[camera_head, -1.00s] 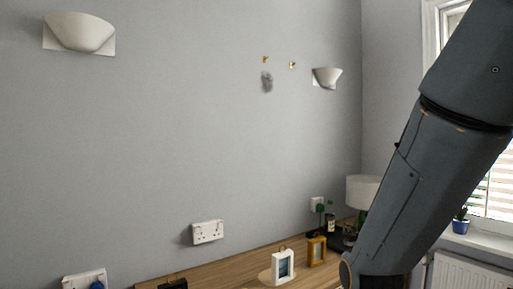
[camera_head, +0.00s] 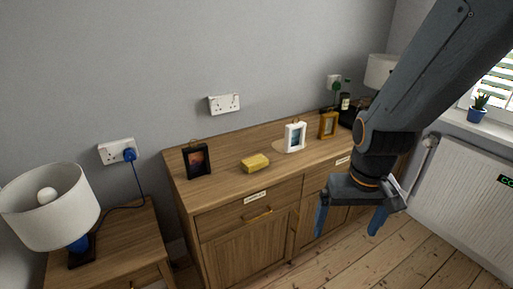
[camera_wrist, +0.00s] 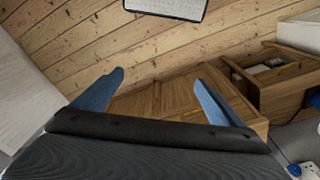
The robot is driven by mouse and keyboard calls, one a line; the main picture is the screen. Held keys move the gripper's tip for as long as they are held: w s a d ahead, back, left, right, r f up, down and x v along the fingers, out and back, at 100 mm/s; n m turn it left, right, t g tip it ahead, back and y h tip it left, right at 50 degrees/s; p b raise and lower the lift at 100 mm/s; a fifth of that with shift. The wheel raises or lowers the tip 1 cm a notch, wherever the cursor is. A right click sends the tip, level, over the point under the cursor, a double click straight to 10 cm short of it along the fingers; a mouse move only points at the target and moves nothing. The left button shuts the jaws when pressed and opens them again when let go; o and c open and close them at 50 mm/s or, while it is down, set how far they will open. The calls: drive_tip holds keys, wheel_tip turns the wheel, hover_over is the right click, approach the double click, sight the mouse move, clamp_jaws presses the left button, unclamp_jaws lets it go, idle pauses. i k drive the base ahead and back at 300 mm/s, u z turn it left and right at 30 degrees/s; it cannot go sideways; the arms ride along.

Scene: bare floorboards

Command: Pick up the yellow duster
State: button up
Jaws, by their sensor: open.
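The yellow duster (camera_head: 255,163) is a small folded block lying on top of the wooden sideboard (camera_head: 225,196), near its front edge, between a black photo frame and a white one. My gripper (camera_head: 346,226) is open and empty in the head view, to the right of the duster and in front of the sideboard's cupboard doors. In the wrist view my gripper's blue fingers (camera_wrist: 155,82) are spread apart, with the floorboards and sideboard front beyond them. I cannot make out the duster in the wrist view.
On the sideboard stand a black frame (camera_head: 197,161), a white frame (camera_head: 294,137) and an orange frame (camera_head: 328,125). A lamp (camera_head: 48,205) stands on a lower cabinet at left. A radiator (camera_head: 465,185) is at right. The floorboards (camera_head: 400,255) in front look clear.

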sight(251, 165)
drive_tip(key=z, duration=0.65)
drive_tip(key=i, duration=1)
drive_tip(key=u, duration=1.15)
